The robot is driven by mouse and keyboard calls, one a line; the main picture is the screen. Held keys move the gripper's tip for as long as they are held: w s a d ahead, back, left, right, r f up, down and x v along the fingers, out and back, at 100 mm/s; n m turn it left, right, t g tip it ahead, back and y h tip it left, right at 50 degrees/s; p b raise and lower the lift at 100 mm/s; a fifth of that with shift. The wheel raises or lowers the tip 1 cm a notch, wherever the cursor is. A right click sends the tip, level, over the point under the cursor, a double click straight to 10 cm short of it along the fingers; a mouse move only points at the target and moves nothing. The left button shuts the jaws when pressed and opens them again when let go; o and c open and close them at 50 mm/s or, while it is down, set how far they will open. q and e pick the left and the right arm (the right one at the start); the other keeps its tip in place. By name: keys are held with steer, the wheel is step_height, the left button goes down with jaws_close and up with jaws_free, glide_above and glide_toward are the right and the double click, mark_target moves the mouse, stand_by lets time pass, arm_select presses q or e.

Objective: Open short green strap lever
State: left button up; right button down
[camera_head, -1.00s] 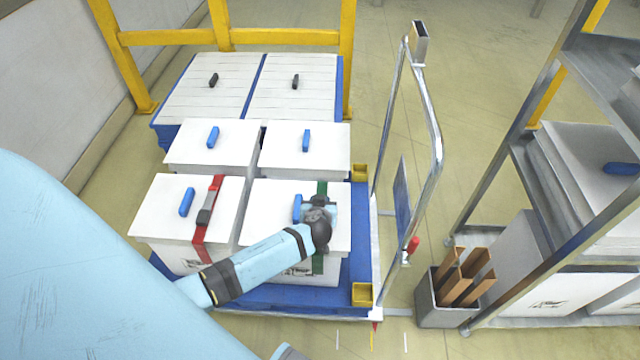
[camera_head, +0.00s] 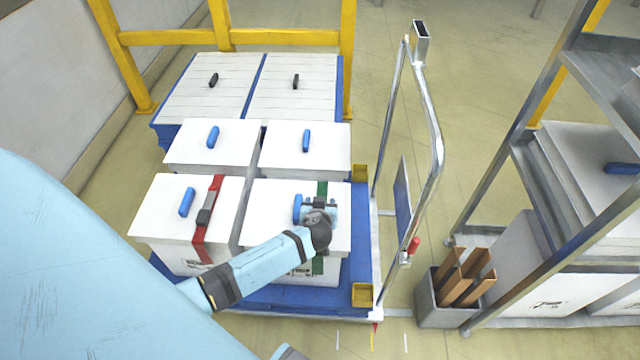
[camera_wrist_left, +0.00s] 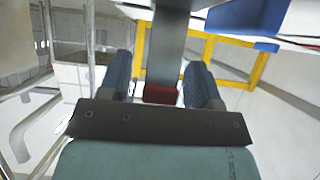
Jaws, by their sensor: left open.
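A green strap (camera_head: 322,188) runs over the lid and down the front of the front right white box (camera_head: 268,190). My left gripper (camera_head: 312,205) is over this strap, right beside the lid's blue handle (camera_head: 297,210). The gripper hides the strap's lever in the head view. In the left wrist view my two dark blue fingers (camera_wrist_left: 160,80) are apart. A grey bar (camera_wrist_left: 170,45) comes down between them, with a small red piece (camera_wrist_left: 160,93) near its lower end. I cannot tell whether the fingers touch the bar. My right gripper is not in view.
The front left box carries a red strap (camera_head: 211,207) with a grey buckle. The boxes stand on a blue cart base (camera_head: 345,285) with a metal push handle (camera_head: 437,150) on the right. A grey bin (camera_head: 425,300) and a metal shelf (camera_head: 540,85) stand farther right.

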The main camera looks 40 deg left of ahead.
arm_select(q)
steer(key=v, duration=1.3)
steer(key=shift+p, duration=0.4)
steer(key=shift+s+d+f, duration=0.1)
steer(key=shift+s+f, duration=0.05)
